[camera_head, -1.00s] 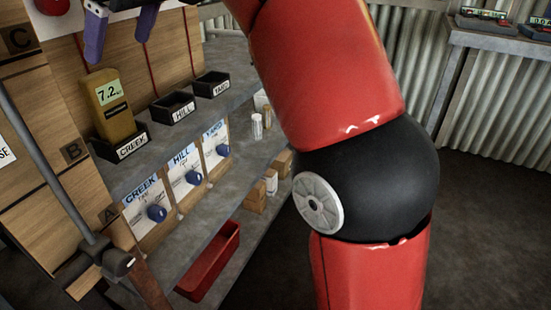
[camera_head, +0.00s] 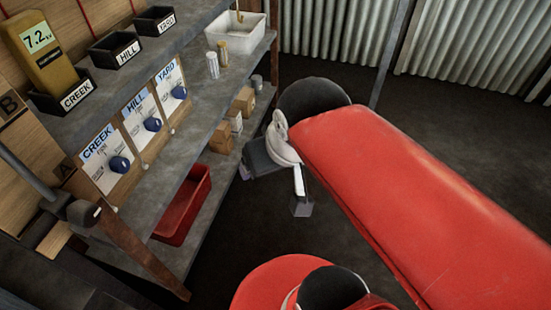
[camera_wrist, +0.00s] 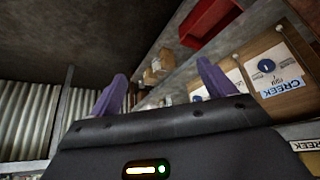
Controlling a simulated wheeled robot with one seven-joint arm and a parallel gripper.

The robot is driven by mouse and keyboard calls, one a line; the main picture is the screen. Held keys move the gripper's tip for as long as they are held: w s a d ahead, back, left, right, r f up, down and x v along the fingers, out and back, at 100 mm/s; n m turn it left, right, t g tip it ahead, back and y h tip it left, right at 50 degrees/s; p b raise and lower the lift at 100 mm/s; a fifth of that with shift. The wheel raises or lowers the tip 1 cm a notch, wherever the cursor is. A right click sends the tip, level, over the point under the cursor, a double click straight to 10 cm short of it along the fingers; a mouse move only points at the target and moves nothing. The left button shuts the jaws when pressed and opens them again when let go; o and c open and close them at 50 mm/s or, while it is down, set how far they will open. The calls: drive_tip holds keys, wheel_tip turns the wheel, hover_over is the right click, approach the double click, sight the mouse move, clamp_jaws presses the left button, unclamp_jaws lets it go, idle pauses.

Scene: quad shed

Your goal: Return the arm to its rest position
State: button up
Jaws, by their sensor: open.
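My gripper (camera_wrist: 163,88) shows in the wrist view with its two purple fingers spread apart and nothing between them. In the head view my red arm is folded at the right. Its dark wrist end is low beside the shelves, where a bit of purple finger (camera_head: 244,172) shows; most of the gripper is hidden there. A yellow meter (camera_head: 40,52) reading 7.2 stands in the black CREEK bin (camera_head: 72,97) on the upper shelf, apart from the gripper.
The HILL bin (camera_head: 116,48) and YARD bin (camera_head: 155,20) look empty. Three blue knobs sit on labelled panels below. A red tray (camera_head: 183,205) and small cardboard boxes (camera_head: 222,138) are on the lower shelf, near my wrist. Open dark floor (camera_head: 440,125) lies to the right.

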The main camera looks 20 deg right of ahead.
drive_tip(key=shift+s+d+f, duration=0.2)
drive_tip(key=shift+s+f, duration=0.2)
drive_tip(key=shift+f, duration=0.35)
